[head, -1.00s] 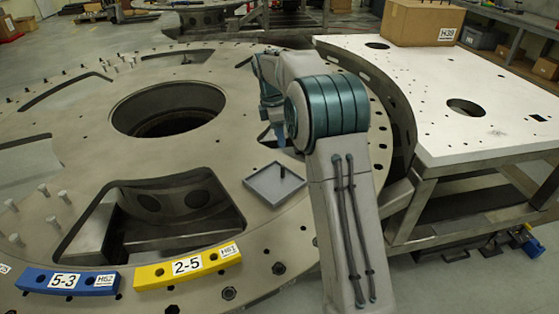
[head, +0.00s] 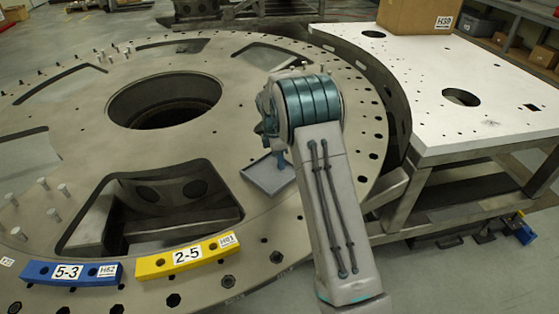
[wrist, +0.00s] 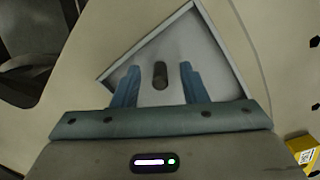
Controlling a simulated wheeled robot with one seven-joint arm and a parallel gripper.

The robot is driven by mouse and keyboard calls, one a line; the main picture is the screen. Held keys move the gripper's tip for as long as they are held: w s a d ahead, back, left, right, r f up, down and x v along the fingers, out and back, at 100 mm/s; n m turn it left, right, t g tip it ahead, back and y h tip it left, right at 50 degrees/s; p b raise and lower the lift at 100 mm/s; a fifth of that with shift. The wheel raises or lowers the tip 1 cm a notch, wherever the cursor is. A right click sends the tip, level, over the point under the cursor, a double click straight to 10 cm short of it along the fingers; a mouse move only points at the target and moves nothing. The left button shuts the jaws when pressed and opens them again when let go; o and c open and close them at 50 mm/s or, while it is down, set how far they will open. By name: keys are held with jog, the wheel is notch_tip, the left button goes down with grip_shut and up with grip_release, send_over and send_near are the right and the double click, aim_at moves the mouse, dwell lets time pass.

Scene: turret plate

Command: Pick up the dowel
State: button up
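The dowel (wrist: 160,75) is a short dark cylinder standing in a shallow grey tray, seen in the wrist view. The tray (wrist: 205,47) also shows in the head view (head: 262,180), lying on the turret plate (head: 75,135). My gripper (wrist: 158,82) has its two blue fingers apart, one on each side of the dowel, with a gap on both sides. In the head view my gripper (head: 282,160) points down at the tray, and the dowel is hidden there.
A yellow block marked 2-5 (head: 187,256) and a blue block marked 5-3 (head: 70,273) lie at the plate's near edge. Several upright pins stand at the left. The plate has large openings. A white-topped table (head: 470,120) with a cardboard box (head: 412,14) stands at the right.

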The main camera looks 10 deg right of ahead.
jog(key=shift+f, duration=0.2)
grip_shut()
jog(key=shift+r, duration=0.1)
